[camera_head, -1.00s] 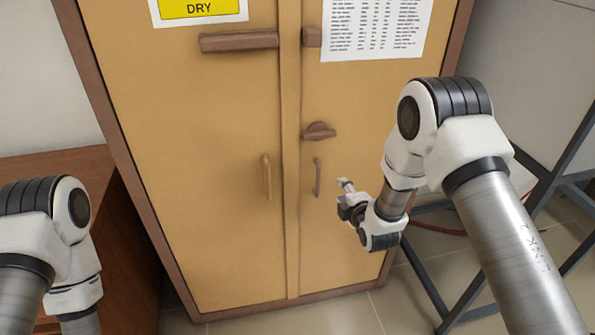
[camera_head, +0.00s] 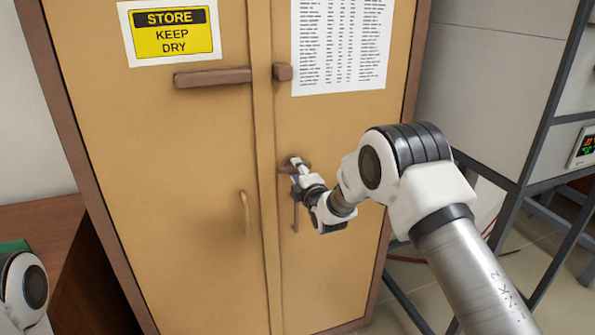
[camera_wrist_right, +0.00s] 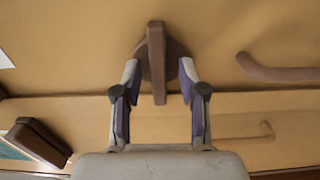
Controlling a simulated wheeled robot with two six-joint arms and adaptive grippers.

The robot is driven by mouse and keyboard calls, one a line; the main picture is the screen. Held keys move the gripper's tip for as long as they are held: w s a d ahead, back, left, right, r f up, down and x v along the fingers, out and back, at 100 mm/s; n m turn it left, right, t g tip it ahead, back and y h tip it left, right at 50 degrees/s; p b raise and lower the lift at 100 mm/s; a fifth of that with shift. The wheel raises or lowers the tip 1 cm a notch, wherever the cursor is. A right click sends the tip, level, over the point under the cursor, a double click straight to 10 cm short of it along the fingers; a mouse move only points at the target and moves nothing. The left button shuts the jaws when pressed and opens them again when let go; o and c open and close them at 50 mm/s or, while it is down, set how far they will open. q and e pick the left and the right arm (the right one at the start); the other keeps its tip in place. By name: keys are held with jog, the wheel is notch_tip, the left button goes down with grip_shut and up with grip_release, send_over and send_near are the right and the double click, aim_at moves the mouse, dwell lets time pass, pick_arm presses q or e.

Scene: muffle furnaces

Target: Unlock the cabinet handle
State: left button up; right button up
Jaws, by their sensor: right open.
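The tan two-door cabinet (camera_head: 205,130) stands ahead, with a brown turn handle (camera_head: 286,162) on its right door. My right gripper (camera_head: 297,170) is at that handle and partly hides it. In the right wrist view the handle (camera_wrist_right: 157,50) is a round base with a bar across it. The open fingers of my right gripper (camera_wrist_right: 160,82) stand on either side of the bar, with visible gaps. I cannot tell whether a finger touches the round base. My left gripper is out of view.
A brown pull (camera_head: 296,214) sits below the turn handle, and a tan pull (camera_head: 244,212) is on the left door. A brown horizontal bar (camera_head: 213,78) is higher up. A dark metal frame (camera_head: 530,190) stands at right, a brown wooden surface (camera_head: 40,225) at left.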

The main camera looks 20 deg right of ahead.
jog(key=shift+r, duration=0.15)
jog(key=shift+c, duration=0.6)
grip_shut()
jog(key=shift+m+b, duration=0.3)
jog(key=shift+m, duration=0.1)
jog(key=m+b, duration=0.1)
jog(key=m, duration=0.1)
jog(key=shift+m, duration=0.4)
jog(key=m+b, duration=0.2)
jog(key=m, duration=0.3)
jog(key=shift+b, duration=0.35)
jog(key=m+b, duration=0.1)
jog(key=m, duration=0.3)
jog(key=shift+m, duration=0.4)
jog(key=shift+m+b, duration=0.55)
jog(key=shift+m, duration=1.75)
